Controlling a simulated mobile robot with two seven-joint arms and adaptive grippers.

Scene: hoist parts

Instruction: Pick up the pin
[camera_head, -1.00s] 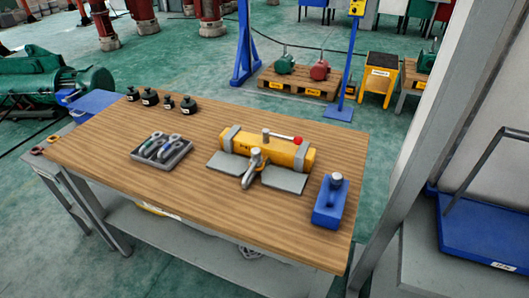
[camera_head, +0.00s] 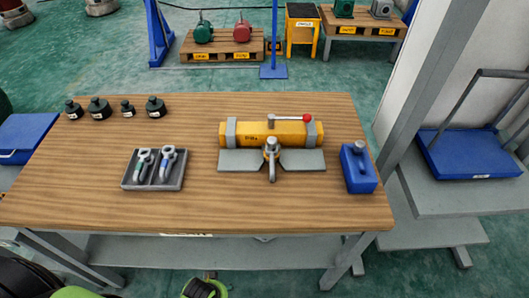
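The pin most likely is the grey round-headed piece (camera_head: 359,146) standing upright in the blue block (camera_head: 359,175) at the right end of the table; its lower part is hidden in the block. Another grey shackle with a round top (camera_head: 271,150) stands at the front of the yellow lifting device (camera_head: 262,133). Two more grey shackles, one with a green mark (camera_head: 143,168) and one with a blue mark (camera_head: 166,165), lie in the dark grey tray (camera_head: 154,185) at left. No gripper fingers show; only black and green parts of mine appear at the bottom edge.
The wooden table (camera_head: 205,206) has bare room along its front and between tray and yellow device. Several dark weights (camera_head: 98,108) stand at its back left. A grey post (camera_head: 433,85) rises beyond the right end.

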